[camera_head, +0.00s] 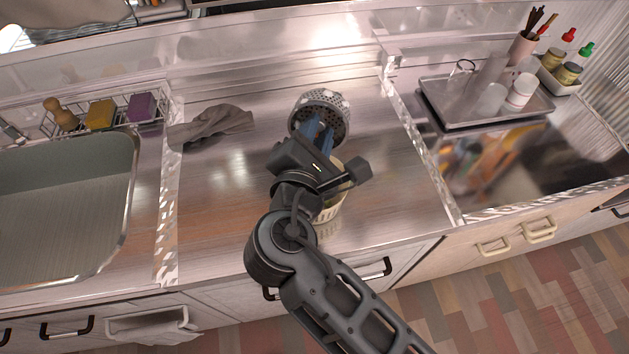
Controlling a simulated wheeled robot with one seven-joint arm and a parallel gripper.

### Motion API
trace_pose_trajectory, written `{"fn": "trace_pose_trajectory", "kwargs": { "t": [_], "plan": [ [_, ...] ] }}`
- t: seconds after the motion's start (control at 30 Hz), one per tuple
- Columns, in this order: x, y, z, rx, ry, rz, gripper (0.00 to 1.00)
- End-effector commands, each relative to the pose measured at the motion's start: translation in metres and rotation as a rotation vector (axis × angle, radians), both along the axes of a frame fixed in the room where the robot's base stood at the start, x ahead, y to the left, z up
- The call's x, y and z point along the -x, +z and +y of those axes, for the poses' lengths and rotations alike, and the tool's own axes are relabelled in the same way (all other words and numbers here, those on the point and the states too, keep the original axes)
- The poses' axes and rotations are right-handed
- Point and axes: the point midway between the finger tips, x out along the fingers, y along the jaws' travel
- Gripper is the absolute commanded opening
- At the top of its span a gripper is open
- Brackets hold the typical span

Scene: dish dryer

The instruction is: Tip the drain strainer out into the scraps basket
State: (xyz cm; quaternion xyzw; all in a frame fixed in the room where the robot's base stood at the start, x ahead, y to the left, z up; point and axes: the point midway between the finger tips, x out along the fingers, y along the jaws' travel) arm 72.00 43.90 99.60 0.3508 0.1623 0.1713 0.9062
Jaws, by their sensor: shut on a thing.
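The drain strainer (334,108) is a grey, perforated metal cup with pale spots along its top. It is in the middle of the steel counter area, and it looks tilted. My gripper (318,130) reaches it from the front, with its blue fingers shut on the strainer's near side. The fingers and wrist hide part of it. The scraps basket (330,211), a cream slotted tub, stands on the counter nearer the front edge. My wrist and gripper cover most of it, so its inside is hidden. I cannot tell the strainer's height above the counter.
A grey cloth (215,124) lies to the left. A sink (65,205) and a wire rack (75,118) with a brush and sponges are farther left. A metal tray (470,115) with cups stands right. Counter between cloth and basket is clear.

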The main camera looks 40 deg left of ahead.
Motion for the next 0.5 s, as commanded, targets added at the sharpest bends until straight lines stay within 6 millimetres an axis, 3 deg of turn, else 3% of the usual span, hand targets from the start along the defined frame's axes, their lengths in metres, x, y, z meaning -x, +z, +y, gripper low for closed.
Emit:
{"fn": "trace_pose_trajectory", "kwargs": {
  "t": [0.5],
  "plan": [
    [0.0090,-0.0057,-0.0048,-0.059,-0.001,-0.115,0.00]
  ]
}}
